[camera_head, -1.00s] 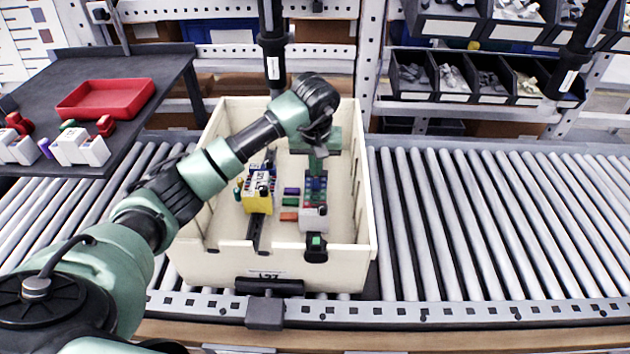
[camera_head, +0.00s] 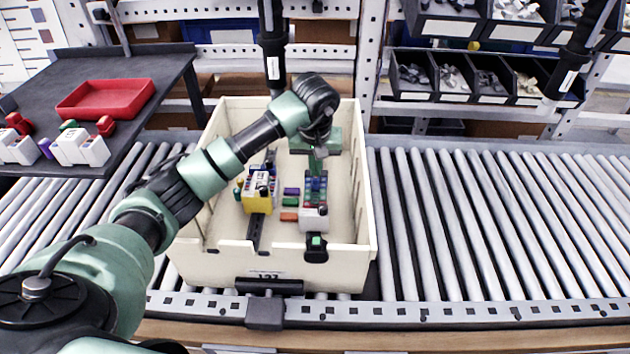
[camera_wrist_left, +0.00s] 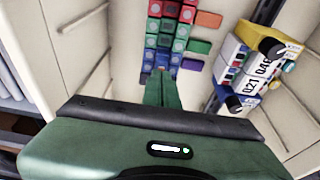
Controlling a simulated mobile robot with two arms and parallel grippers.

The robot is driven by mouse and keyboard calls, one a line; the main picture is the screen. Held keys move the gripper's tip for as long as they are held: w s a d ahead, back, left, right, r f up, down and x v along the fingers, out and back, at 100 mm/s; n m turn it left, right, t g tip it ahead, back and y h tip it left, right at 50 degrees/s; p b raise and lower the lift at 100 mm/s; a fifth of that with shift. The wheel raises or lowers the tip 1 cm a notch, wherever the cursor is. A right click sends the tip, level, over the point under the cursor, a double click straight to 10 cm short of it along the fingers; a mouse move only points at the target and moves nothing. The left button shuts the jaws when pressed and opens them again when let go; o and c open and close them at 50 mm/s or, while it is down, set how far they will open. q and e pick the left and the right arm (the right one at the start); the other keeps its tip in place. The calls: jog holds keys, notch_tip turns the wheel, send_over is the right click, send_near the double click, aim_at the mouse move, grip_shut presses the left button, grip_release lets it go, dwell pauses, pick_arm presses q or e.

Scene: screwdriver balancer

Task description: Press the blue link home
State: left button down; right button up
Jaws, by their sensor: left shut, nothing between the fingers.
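My left gripper (camera_head: 318,166) reaches down into the cream crate (camera_head: 365,215), its fingers shut and empty. In the left wrist view the green fingertips (camera_wrist_left: 162,88) are together at the near end of a column of red, green and blue links (camera_wrist_left: 166,38). The column also shows in the head view (camera_head: 315,192), on a pale holder. Blue link faces (camera_wrist_left: 149,54) show near the fingertips. Whether the fingertips touch a link, and how deep the blue link sits, I cannot tell. My right gripper is not in view.
A yellow and white labelled unit (camera_head: 257,192) stands left of the column. Loose orange (camera_wrist_left: 208,19), green (camera_wrist_left: 198,46) and purple (camera_wrist_left: 193,65) pieces lie between them. Crate walls surround the gripper. A red tray (camera_head: 105,99) is on the dark table at left.

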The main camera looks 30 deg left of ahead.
pick_arm(q)
jog(key=shift+s+f, duration=0.1)
jog(key=shift+f, duration=0.2)
dwell(0.5)
dwell(0.4)
jog(key=shift+r+p, duration=1.5)
jog(key=shift+r, duration=1.05)
jog(key=shift+d, duration=0.1)
